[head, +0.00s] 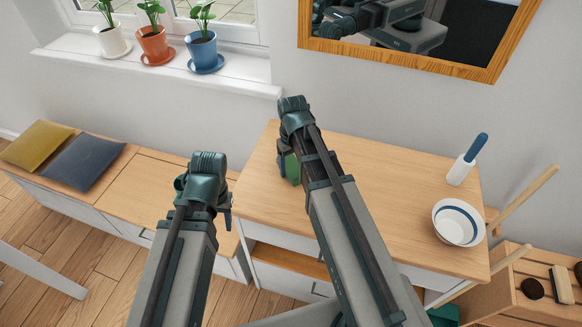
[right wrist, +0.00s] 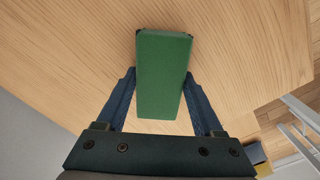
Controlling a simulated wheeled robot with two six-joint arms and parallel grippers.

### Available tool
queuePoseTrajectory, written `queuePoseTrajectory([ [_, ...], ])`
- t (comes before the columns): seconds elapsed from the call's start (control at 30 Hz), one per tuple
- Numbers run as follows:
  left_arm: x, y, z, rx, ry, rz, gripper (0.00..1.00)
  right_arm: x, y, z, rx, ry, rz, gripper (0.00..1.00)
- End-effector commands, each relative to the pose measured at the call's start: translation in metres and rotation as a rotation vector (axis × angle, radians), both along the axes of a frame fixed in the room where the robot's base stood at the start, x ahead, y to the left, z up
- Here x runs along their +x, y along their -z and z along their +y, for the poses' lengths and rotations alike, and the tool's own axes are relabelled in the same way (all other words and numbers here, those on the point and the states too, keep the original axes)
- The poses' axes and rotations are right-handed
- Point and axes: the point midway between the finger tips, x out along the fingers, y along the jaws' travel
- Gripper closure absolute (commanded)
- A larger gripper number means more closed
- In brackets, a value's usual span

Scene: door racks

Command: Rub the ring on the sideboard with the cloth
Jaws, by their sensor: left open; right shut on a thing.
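A green block-shaped thing (right wrist: 164,75), which I take as the folded cloth, is between the fingers of my right gripper (right wrist: 161,100). The cloth also shows in the head view (head: 292,169), partly hidden by my right gripper (head: 284,163). It is over the left part of the sideboard's wooden top (head: 400,180); I cannot tell whether it touches the wood. I see no ring mark on the top in either view; my right arm and the cloth hide part of it. My left gripper (head: 228,212) is open and empty by the sideboard's left edge.
A low bench (head: 150,185) with cushions is at the left. Potted plants line the window sill. The sideboard's middle is clear.

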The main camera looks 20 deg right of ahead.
Motion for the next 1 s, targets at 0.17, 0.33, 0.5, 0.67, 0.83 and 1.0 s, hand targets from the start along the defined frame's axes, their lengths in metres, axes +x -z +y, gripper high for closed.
queuePoseTrajectory([
  [0.17,0.0,0.0,0.0,0.0,0.0,0.0,0.5,-0.008,0.0,-0.009,0.0,0.003,0.002,0.76],
  [0.33,0.0,0.0,0.0,0.0,0.0,0.0,0.5,-0.011,0.0,-0.014,0.001,0.001,0.002,0.76],
  [0.5,0.0,0.0,0.0,0.0,0.0,0.0,0.5,-0.013,0.0,-0.012,0.001,0.0,0.002,0.76],
  [0.67,0.0,0.001,0.0,0.0,0.0,0.0,0.5,-0.022,0.001,-0.006,0.001,-0.001,0.002,0.76],
  [0.83,0.0,0.002,0.0,0.0,0.0,0.0,0.5,-0.035,0.002,0.002,0.002,-0.002,0.004,0.75],
  [1.0,0.0,0.003,0.0,0.0,0.0,0.0,0.5,-0.043,0.003,0.008,0.003,-0.001,0.006,0.75],
])
